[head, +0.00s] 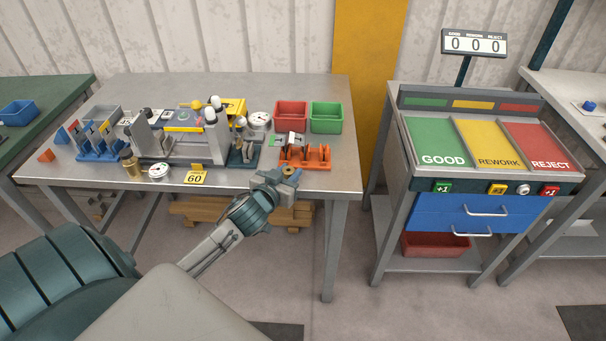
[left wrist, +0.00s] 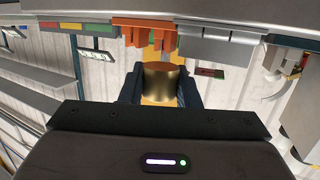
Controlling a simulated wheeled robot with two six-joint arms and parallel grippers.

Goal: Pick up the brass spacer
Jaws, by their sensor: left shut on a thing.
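The brass spacer (left wrist: 162,84) is a short gold cylinder. In the left wrist view it sits between the two dark fingers of my left gripper (left wrist: 160,92), which is shut on it. In the head view my left gripper (head: 287,176) is near the front right edge of the steel table, and the small brass spacer (head: 289,171) shows at its tip. The fingers hide the spacer's sides. My right gripper is in neither view.
The steel table (head: 315,92) holds an orange rack (head: 318,160), a blue rack (head: 98,152), a central fixture, red bin (head: 292,115) and green bin (head: 326,117). The GOOD/REWORK/REJECT station (head: 480,150) is at right, across a gap.

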